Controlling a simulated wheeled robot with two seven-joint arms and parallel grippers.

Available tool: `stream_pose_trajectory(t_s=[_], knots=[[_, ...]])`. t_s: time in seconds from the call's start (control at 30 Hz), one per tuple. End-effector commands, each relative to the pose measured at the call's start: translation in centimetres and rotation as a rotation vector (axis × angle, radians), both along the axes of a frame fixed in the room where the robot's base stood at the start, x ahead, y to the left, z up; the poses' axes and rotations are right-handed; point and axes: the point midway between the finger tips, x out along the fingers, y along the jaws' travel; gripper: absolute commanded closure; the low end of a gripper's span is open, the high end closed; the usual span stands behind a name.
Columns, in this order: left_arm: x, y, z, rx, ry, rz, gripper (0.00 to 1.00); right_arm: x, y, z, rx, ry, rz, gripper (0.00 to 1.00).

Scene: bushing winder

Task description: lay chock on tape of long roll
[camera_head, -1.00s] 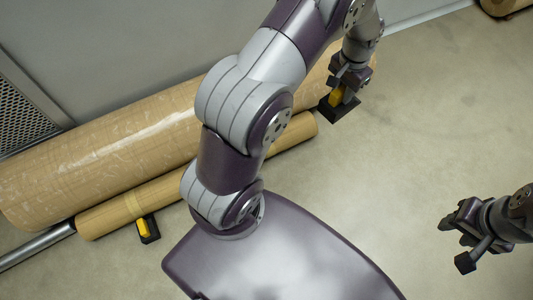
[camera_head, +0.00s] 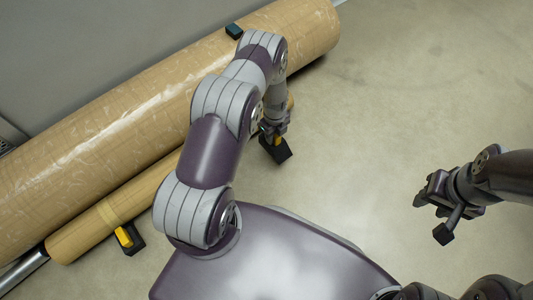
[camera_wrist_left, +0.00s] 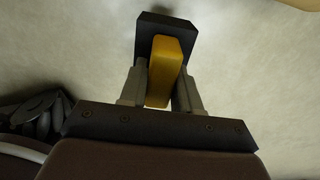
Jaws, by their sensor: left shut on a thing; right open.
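My left gripper (camera_head: 274,132) is shut on a black chock (camera_head: 279,153) with a yellow grip, held to the right of the rolls in the head view. In the left wrist view the chock (camera_wrist_left: 167,28) points away from the fingers, and its yellow grip (camera_wrist_left: 163,72) sits between them. A thick brown roll (camera_head: 110,135) lies diagonally at the left, with a thinner brown roll (camera_head: 150,188) in front. A paler tape band (camera_head: 107,213) rings the thinner roll. My left arm hides part of both rolls. My right gripper (camera_head: 430,205) is open and empty at the right.
Another black and yellow chock (camera_head: 129,239) is on the floor against the thinner roll, near the tape band. A small dark block (camera_head: 234,31) sits on top of the thick roll. A grey wall stands behind. The floor (camera_head: 390,100) at the right is clear.

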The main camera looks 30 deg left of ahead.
Motion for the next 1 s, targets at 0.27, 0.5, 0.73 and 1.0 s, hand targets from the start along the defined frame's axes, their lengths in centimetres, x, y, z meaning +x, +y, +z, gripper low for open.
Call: stream_pose_trajectory(t_s=[0.27,0.5,0.73,1.0], knots=[[-3.1,1.3,-2.8,0.0,-0.002,0.001,1.0,0.0,0.0,-2.3,0.0,0.0,0.0,0.57],[-3.1,1.3,-6.4,0.001,-0.004,0.002,1.0,0.0,0.0,-5.2,0.0,0.001,0.0,0.57],[-3.1,1.3,-6.1,0.001,-0.003,0.002,1.0,0.0,0.0,-4.8,0.0,0.0,0.0,0.57],[-3.1,1.3,-6.3,0.001,-0.001,0.002,0.43,0.0,0.0,-4.9,0.0,0.0,0.0,0.57]])
